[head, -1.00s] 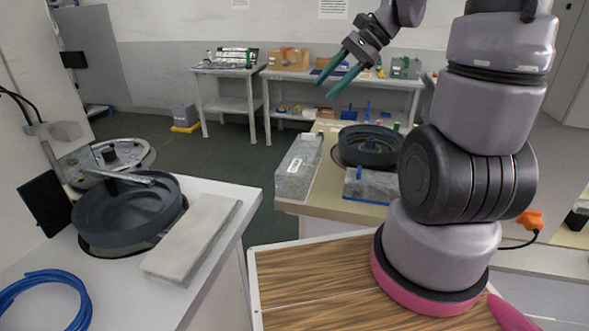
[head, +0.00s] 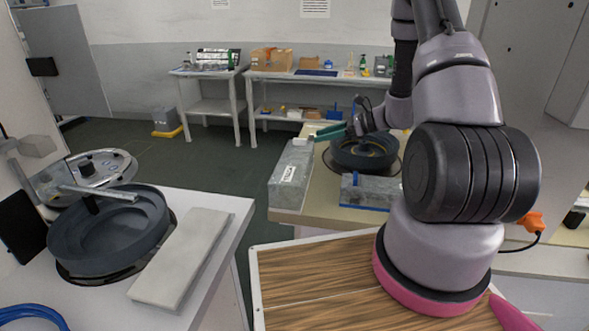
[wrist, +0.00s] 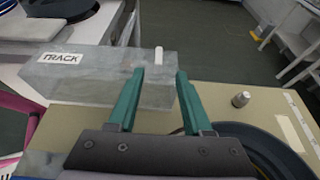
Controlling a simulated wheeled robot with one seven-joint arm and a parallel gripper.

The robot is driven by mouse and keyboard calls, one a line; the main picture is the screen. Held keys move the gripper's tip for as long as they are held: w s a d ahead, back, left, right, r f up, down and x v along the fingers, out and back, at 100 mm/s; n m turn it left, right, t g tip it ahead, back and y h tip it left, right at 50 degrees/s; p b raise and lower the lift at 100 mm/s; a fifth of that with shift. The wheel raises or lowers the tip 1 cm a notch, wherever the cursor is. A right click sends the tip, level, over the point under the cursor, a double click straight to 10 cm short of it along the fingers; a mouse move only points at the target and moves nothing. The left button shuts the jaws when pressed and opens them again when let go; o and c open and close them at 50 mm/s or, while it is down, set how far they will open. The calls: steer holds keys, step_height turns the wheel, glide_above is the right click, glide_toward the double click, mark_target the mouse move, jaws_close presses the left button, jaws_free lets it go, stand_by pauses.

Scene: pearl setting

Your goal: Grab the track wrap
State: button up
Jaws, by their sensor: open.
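The track wrap appears to be the long grey block (head: 288,178) with a white label, on the left edge of the tan worktop. In the wrist view the block (wrist: 85,80) lies ahead of my gripper, its label reading TRACK. A small white piece (wrist: 158,55) stands on its top near the right end; it also shows in the head view (head: 300,142). My gripper (wrist: 160,72) is open, with its two green fingers apart and nothing between them. The fingertips overlap the block's right end in the wrist view; I cannot tell whether they touch it.
A round dark basin (head: 365,150) sits right of the block, and another grey block (head: 370,190) lies in front of it. A small metal knob (wrist: 241,99) stands on the worktop. The left bench holds another basin (head: 110,232) and a pale slab (head: 180,260).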

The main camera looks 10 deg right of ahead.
steer(key=x, duration=0.6)
steer(key=shift+a+r, duration=0.1)
steer(key=shift+a, duration=0.15)
jaws_close()
stand_by(1.2)
